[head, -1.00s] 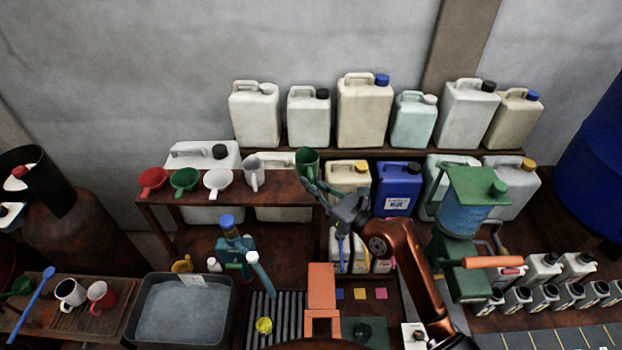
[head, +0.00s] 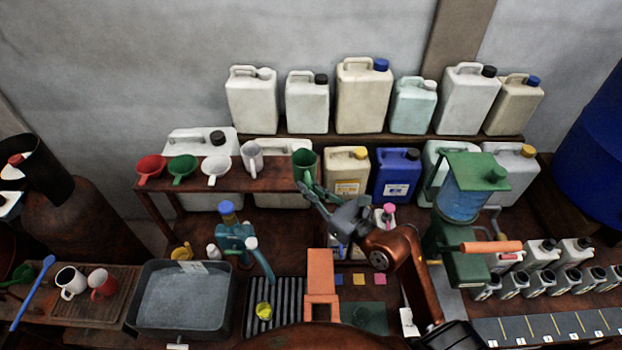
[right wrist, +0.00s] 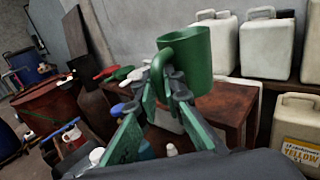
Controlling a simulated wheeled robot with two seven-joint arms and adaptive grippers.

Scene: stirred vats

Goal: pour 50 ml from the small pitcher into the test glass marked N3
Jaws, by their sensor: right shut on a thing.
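A small green pitcher (head: 305,163) is held at the right end of the brown shelf in the head view. It fills the middle of the right wrist view (right wrist: 190,55), looking roughly upright. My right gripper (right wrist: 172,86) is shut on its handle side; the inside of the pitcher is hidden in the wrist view. A grey-white pitcher (head: 252,158) stands on the shelf to its left. I cannot make out any test glass marked N3. My left gripper is not in view.
Red, green and white funnels (head: 216,170) sit on the brown shelf (head: 235,187). A grey basin (head: 186,305), a striped rack (head: 285,318) with a yellow cup (head: 263,310) and an orange stand (head: 321,285) are below. A green pump (head: 470,200) stands right of my arm.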

